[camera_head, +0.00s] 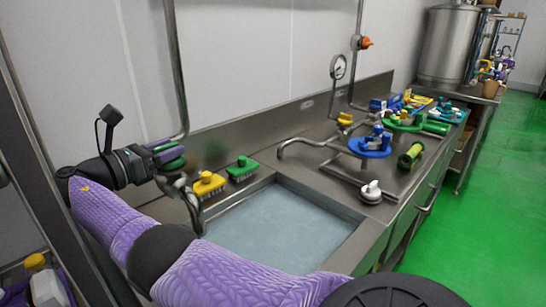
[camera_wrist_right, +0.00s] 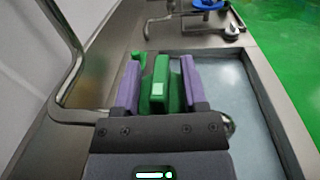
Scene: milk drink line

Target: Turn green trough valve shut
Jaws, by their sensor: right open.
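The green trough valve handle (camera_head: 172,165) is at the left end of the sink, beside a curved steel spout (camera_head: 192,203). My right gripper (camera_head: 169,150) is open at it, coming from the left side with the arm bent. In the right wrist view the green handle (camera_wrist_right: 155,88) lies between the two purple fingers of this gripper (camera_wrist_right: 161,80). Whether either finger touches it I cannot tell. The valve body below is hidden by the gripper. The trough (camera_head: 336,261) holds pale bluish water. My left gripper is in neither view.
A steel pipe (camera_head: 177,70) rises behind the gripper. Farther right are a blue dish (camera_head: 371,151), a green cylinder (camera_head: 411,156) and a steel knob (camera_head: 371,192). Green floor is clear at right.

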